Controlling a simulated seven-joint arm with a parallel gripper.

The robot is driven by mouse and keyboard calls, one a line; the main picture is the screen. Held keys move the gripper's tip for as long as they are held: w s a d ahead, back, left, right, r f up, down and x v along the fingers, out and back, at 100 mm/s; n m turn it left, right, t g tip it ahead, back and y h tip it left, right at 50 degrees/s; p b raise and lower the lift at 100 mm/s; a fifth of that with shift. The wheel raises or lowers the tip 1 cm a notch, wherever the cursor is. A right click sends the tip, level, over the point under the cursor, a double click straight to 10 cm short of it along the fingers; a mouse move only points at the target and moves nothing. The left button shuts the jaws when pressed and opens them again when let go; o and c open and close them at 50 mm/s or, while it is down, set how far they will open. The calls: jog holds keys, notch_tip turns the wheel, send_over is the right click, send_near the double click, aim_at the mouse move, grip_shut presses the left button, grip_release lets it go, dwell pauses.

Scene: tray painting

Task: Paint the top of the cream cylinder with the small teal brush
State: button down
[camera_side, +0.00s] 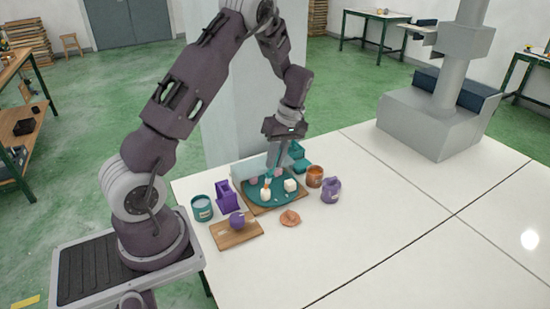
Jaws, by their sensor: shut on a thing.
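Two small cream pieces stand on the tray. The left one (265,195) has something orange at its top, and the right one (290,186) looks blockier. I cannot tell for sure which is the cylinder. A pinkish piece at the back of the tray is partly hidden.
Around the tray stand a teal can (202,209), a purple holder (224,196), an orange can (314,177) and a purple jug (331,190). A purple item (237,220) sits on a wooden board (238,236). An orange piece (290,217) lies in front.

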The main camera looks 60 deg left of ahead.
jog(key=shift+f, duration=0.3)
dwell(0.7)
jog(key=shift+s, duration=0.1)
jog(key=shift+s, duration=0.3)
jog(key=shift+w, duration=0.7)
jog(key=shift+s, duration=0.15)
jog(key=shift+w, duration=0.2)
dwell(1.0)
jog(key=shift+s, duration=0.15)
